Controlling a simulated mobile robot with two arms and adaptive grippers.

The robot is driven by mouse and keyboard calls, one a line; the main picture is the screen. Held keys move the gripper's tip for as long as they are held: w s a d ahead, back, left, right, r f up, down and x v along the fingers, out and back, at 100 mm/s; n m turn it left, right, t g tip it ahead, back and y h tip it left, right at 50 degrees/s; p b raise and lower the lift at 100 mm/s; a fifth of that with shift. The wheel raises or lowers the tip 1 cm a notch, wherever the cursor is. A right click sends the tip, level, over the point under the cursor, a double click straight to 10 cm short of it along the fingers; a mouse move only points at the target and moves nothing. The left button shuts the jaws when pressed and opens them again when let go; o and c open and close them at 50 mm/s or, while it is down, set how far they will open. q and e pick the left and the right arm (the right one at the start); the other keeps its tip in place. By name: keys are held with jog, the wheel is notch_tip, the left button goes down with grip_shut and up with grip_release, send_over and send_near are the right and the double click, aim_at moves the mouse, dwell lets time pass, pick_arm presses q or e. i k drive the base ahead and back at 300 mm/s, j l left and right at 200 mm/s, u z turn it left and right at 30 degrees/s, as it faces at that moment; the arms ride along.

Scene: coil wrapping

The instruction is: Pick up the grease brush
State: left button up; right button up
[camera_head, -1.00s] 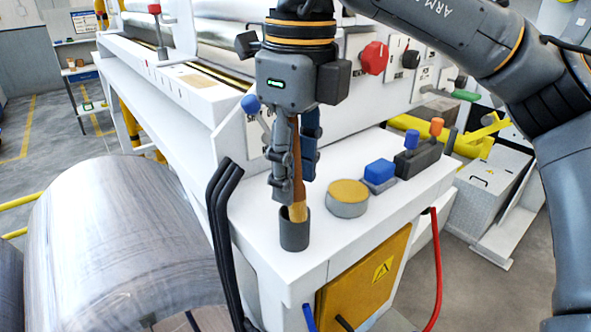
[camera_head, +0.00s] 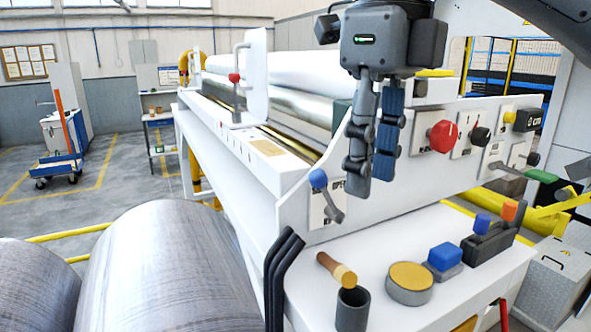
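The grease brush (camera_head: 337,269), with a brown wooden handle and a paler, yellowish end, is tilted at the mouth of the dark grey cup (camera_head: 352,310) on the white machine ledge. Its pale end is toward the cup rim; whether it rests on the rim or reaches inside I cannot tell. My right gripper (camera_head: 371,172) hangs fingers-down well above the brush, apart from it. No object shows between its fingers, which look close together; how far apart they are in depth is unclear. My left gripper is not in view.
A round yellow-topped grey tin (camera_head: 409,283), a blue block (camera_head: 444,257) and a dark switch box (camera_head: 487,246) stand right of the cup. A blue-knobbed lever (camera_head: 322,190) rises behind. Black bent bars (camera_head: 283,265) stand left, beside large metal coils (camera_head: 170,270).

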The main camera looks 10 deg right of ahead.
aim_at(341, 273)
jog(key=k, duration=1.5)
